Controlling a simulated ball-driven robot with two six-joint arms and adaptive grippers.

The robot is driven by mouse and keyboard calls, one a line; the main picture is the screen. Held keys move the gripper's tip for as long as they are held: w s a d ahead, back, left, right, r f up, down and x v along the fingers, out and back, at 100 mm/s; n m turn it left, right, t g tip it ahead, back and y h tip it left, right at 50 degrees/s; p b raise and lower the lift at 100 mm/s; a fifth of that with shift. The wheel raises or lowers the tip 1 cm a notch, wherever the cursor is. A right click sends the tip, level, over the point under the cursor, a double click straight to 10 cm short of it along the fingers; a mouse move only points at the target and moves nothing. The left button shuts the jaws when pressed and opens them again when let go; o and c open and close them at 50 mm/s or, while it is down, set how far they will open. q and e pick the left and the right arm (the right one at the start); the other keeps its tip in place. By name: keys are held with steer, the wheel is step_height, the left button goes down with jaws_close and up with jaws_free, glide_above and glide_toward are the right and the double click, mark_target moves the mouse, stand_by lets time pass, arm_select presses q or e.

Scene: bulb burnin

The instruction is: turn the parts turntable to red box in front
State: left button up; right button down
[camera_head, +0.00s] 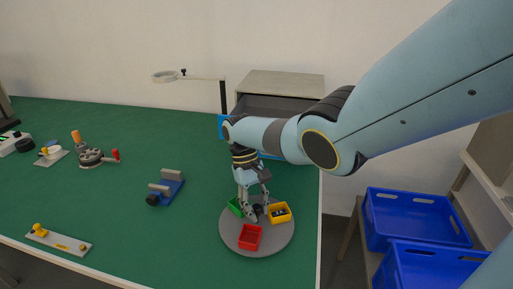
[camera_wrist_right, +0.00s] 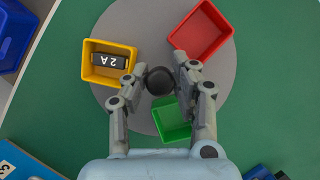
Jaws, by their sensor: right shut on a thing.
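The parts turntable (camera_head: 270,244) is a grey disc near the front right of the green table; its plate also shows in the right wrist view (camera_wrist_right: 225,70). A red box (camera_head: 249,237) sits on its front side in the head view, a yellow box (camera_head: 279,213) at the right and a green box (camera_head: 235,206) behind left, partly hidden. In the right wrist view are the red box (camera_wrist_right: 201,30), the yellow box (camera_wrist_right: 108,62) and the green box (camera_wrist_right: 172,122). My right gripper (camera_wrist_right: 157,82) is shut on the dark central knob (camera_wrist_right: 159,80). My left gripper is out of view.
The yellow box holds a dark part marked 2A (camera_wrist_right: 109,61). A blue vise (camera_head: 166,188) stands left of the turntable. Blue crates (camera_head: 415,217) stand off the table's right edge.

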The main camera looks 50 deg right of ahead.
stand_by(0.5)
steer(key=c, duration=1.4)
jaws_free()
steer(key=shift+o, duration=0.2)
steer(key=v, duration=1.2)
steer(key=shift+a, duration=0.1)
